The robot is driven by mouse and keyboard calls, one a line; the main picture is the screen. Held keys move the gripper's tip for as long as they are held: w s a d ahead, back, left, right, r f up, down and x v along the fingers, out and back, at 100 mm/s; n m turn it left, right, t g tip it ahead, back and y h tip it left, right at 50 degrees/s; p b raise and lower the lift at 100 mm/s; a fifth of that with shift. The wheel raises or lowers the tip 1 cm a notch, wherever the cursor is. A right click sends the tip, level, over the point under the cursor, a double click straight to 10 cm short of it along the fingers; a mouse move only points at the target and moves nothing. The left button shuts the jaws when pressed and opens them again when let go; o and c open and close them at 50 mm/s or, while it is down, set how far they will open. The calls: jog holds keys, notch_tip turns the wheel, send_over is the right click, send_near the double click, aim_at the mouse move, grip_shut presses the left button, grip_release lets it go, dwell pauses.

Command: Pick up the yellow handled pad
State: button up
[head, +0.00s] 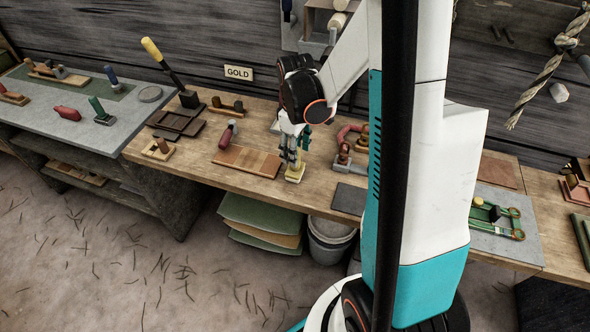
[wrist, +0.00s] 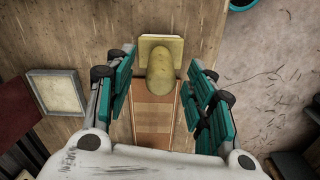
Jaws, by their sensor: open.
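The yellow handled pad (wrist: 160,68) shows in the wrist view as a rounded yellow handle on a flat, paler yellow base. It stands on the wooden bench near the front edge. In the head view the yellow pad's base (head: 295,173) shows just below my gripper (head: 291,150), which hides much of the handle. In the wrist view my gripper (wrist: 160,90) is open, its teal fingers to the left and right of the pad. I cannot tell whether either finger touches it.
A striped wooden board (head: 247,161) lies just left of the pad. A red-handled tool (head: 227,135) and a dark grey mat (head: 349,198) lie on the bench (head: 190,160). A bucket (head: 329,238) stands on the floor below.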

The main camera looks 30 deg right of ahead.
jog(key=shift+f+b, duration=1.1)
jog(key=shift+f, duration=1.65)
grip_shut()
